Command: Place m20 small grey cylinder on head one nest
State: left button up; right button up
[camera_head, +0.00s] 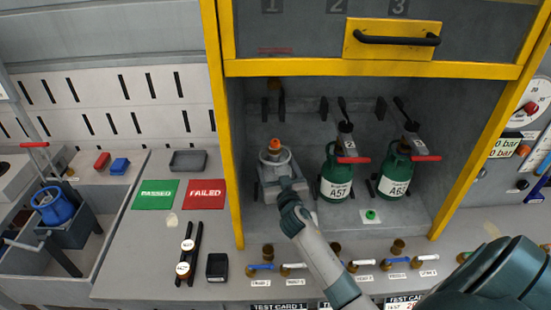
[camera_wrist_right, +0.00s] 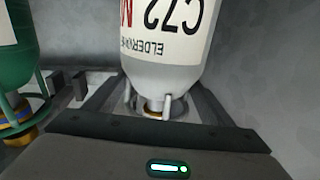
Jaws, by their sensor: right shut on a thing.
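The small grey cylinder (camera_head: 275,158) stands upright at the left position inside the yellow-framed bay, with an orange cap on top. It also shows upside down in the right wrist view (camera_wrist_right: 165,62), with a white label reading C72 and its narrow neck. My right gripper (camera_head: 287,184) is shut on the cylinder, reaching in from the front. The head one nest lies under or behind the cylinder and arm, so I cannot tell whether the base touches it. My left gripper is not in view.
Two green cylinders, A57 (camera_head: 336,178) and A63 (camera_head: 395,175), stand to the right in the bay. Brass fittings (camera_head: 267,251) line the front edge. A blue cylinder (camera_head: 54,205) stands far left.

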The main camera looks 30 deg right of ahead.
dwell(0.4)
jog(key=o, duration=1.7)
jog(key=shift+f, duration=0.1)
jog(key=shift+o, duration=0.2)
jog(key=shift+s, duration=0.1)
jog(key=shift+s+a, duration=0.2)
jog(key=shift+s, duration=0.2)
jog(key=b+v, duration=0.3)
jog(key=v, duration=0.8)
